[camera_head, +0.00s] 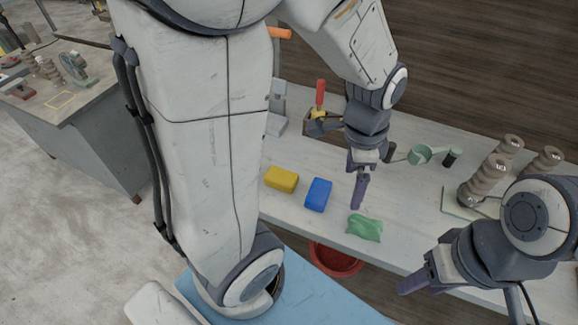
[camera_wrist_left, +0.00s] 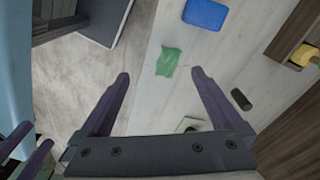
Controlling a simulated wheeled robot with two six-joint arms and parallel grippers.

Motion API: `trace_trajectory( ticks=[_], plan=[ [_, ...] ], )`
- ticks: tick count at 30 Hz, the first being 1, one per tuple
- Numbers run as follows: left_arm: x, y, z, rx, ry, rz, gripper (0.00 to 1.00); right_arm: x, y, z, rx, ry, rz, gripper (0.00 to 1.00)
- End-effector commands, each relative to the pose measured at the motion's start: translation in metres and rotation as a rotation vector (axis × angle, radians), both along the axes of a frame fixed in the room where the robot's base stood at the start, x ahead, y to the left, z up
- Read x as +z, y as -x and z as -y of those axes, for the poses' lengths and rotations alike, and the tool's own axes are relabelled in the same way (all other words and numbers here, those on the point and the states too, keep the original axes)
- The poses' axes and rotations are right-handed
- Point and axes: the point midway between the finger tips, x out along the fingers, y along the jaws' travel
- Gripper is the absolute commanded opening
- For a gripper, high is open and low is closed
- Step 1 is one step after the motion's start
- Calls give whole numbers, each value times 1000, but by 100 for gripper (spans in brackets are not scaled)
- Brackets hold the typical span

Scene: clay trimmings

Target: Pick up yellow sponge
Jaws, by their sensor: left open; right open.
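The yellow sponge (camera_head: 281,179) lies flat on the pale workbench (camera_head: 305,218), near its front edge and close to my left arm's upright link in the head view. It is outside the left wrist view. The blue sponge (camera_head: 318,194) lies just right of it and also shows at the top of the left wrist view (camera_wrist_left: 205,13). My left gripper (camera_head: 356,190) is open and empty, above the bench to the right of both sponges. Its two spread fingers show in the left wrist view (camera_wrist_left: 158,76). My right gripper (camera_head: 420,287) is open and empty at the lower right, near the bench front.
A crumpled green cloth (camera_head: 364,228) lies at the front edge, right of the blue sponge. A red bowl (camera_head: 336,262) is below the edge. A wooden box (camera_head: 322,128) with tools stands behind. A green scoop (camera_head: 420,154) and stacked spools (camera_head: 487,176) are further right.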

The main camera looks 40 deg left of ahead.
Motion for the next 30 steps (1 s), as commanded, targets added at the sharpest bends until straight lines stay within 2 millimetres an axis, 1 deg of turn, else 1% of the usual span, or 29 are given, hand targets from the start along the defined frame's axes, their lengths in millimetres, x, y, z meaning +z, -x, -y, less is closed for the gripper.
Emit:
trace_trajectory(
  ticks=[1, 2, 3, 5, 6, 9, 12, 15, 17, 21, 24, 30],
  plan=[
    [-21, -17, -32, -31, -10, -8, 100, -10, 0, 0, 0, 0, 0, 50],
    [-28, -24, -49, -66, -15, -8, 100, -13, 0, 0, 0, 0, 0, 50],
    [-38, -33, -71, -109, -21, -8, 100, -16, 0, 0, 0, 0, 0, 50],
    [-53, -40, -104, -172, -28, -10, 100, -20, 0, 0, 1, 0, 0, 50],
    [-62, -43, -125, -210, -31, -11, 100, -22, 0, 0, 1, 0, 0, 50],
    [-81, -44, -167, -291, -36, -15, 100, -27, 0, 0, 1, 0, 0, 50],
    [-93, -42, -195, -346, -40, -17, 100, -29, 0, 0, 1, 0, 0, 50],
    [-101, -39, -209, -378, -41, -19, 100, -30, 0, 0, 1, 0, 0, 50],
    [-108, -38, -212, -387, -40, -21, 100, -30, 0, 0, 1, 0, 0, 50],
    [-130, -38, -212, -391, -39, -22, 100, -28, 0, 0, 1, 0, 0, 50],
    [-143, -38, -212, -390, -40, -21, 100, -27, 0, 0, 1, 0, 0, 50],
    [-156, -38, -214, -389, -41, -19, 100, -25, 0, 0, 1, 0, 0, 50]
  ],
)
